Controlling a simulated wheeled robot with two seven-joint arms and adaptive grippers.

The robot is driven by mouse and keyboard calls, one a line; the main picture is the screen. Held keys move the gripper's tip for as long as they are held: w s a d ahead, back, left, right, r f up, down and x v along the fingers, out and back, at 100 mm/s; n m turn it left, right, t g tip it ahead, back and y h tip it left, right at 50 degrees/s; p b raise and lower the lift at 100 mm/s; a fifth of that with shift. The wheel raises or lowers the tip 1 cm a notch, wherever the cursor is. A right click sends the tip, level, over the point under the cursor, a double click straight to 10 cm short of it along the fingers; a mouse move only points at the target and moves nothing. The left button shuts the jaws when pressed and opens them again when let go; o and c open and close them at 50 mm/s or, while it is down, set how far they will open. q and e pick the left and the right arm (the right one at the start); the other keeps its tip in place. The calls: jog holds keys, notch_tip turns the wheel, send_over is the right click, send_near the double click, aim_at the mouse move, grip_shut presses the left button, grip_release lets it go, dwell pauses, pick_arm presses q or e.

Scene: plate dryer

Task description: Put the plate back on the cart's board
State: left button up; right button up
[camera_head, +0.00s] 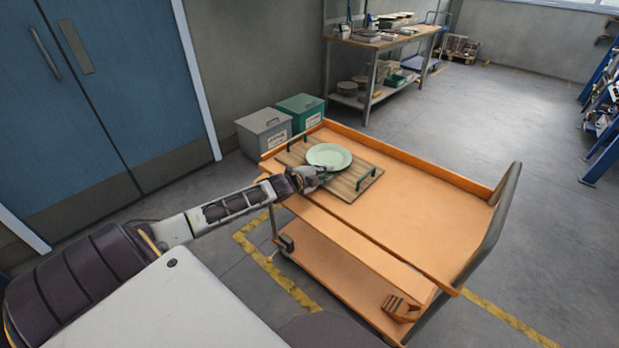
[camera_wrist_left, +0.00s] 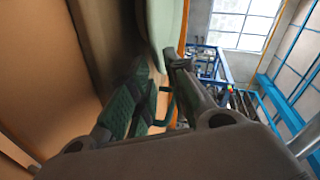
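The pale green plate (camera_head: 328,156) is at the wooden board (camera_head: 343,187) with green handles on the cart, roughly level. I cannot tell whether it rests on the board or is just above it. My left gripper (camera_head: 318,173) reaches in from the left to the plate's near rim. In the left wrist view, the plate (camera_wrist_left: 164,22) rises between my left gripper's fingertips (camera_wrist_left: 158,66), which are close together on its rim. A green board handle (camera_wrist_left: 168,104) shows beyond the fingers. My right gripper is in neither view.
The orange cart (camera_head: 420,215) has a raised back edge, a dark push handle (camera_head: 503,205) and a lower shelf. Its top is clear right of the board. Grey (camera_head: 263,133) and green (camera_head: 300,112) bins stand behind it. A workbench (camera_head: 385,40) is farther back.

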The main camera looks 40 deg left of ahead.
pick_arm(q)
jog(key=shift+s+a+r, duration=0.1)
jog(key=shift+s+r, duration=0.05)
jog(key=shift+s, duration=0.35)
jog(key=shift+s+r, duration=0.2)
jog(key=shift+s, duration=0.5)
jog(key=shift+p+v, duration=0.4)
jog(key=shift+v, duration=0.75)
jog(key=shift+s+a+r, duration=0.1)
jog(key=shift+s+r, duration=0.05)
jog(key=shift+s, duration=0.35)
jog(key=shift+v, duration=0.8)
jog(key=shift+s+r+p, duration=0.15)
jog(key=shift+s+p, duration=0.1)
jog(key=shift+p, duration=0.05)
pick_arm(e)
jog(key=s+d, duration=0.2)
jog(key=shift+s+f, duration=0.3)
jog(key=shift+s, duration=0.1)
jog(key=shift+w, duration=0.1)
